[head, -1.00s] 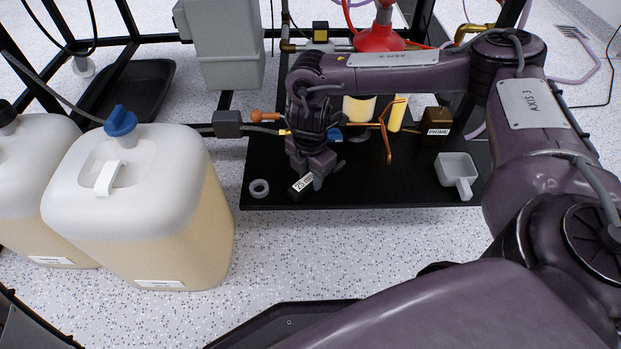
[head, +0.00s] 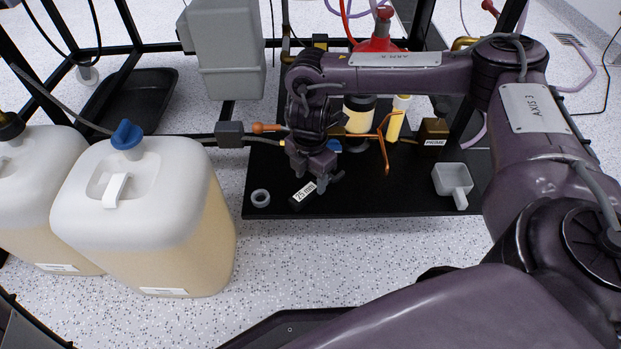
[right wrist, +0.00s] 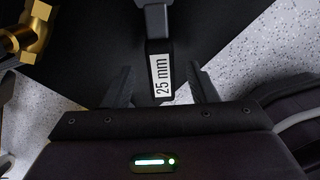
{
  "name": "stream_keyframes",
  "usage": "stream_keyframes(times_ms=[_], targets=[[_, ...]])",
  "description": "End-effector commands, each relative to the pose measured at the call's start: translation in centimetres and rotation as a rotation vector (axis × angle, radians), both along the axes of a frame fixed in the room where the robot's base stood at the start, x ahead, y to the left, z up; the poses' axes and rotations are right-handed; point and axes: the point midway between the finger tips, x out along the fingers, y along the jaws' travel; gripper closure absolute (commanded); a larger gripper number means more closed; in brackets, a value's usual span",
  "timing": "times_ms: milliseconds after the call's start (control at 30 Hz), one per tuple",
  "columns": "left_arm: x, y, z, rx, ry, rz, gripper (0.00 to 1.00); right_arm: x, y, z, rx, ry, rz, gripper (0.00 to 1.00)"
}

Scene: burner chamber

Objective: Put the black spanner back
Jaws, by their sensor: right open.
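The black spanner (head: 302,195) carries a white "25 mm" label and lies on the black shelf board (head: 400,207), near its front edge. My right gripper (head: 320,180) is over the spanner, pointing down, with its fingers apart. In the right wrist view, the labelled part of the spanner (right wrist: 160,75) lies between the two open fingers (right wrist: 163,88), with a gap on each side. I cannot tell how high the fingertips are above the board. My left gripper is not in view.
A grey ring (head: 260,198) lies left of the spanner, and a white scoop-like cup (head: 453,181) stands at right. Behind are an orange pipe (head: 384,145), a yellow cylinder (head: 397,122) and a "PRIME" block (head: 433,131). Large jugs (head: 150,225) stand at left.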

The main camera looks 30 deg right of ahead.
Motion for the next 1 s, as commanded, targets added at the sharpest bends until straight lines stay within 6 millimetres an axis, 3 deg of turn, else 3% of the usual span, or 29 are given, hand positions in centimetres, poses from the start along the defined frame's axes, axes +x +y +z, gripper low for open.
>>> stream_keyframes(times_ms=[33,100,400,1000], targets=[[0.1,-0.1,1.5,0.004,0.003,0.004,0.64,0.0,0.0,2.1,0.001,-0.002,0.0,0.48],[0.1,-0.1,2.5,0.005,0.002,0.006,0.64,0.0,0.1,3.6,0.001,-0.001,0.0,0.48],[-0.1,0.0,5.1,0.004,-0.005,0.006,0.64,0.0,0.0,8.0,0.0,0.0,0.0,0.48],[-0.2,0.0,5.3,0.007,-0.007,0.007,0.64,0.0,0.1,8.4,0.0,0.0,0.0,0.48]])
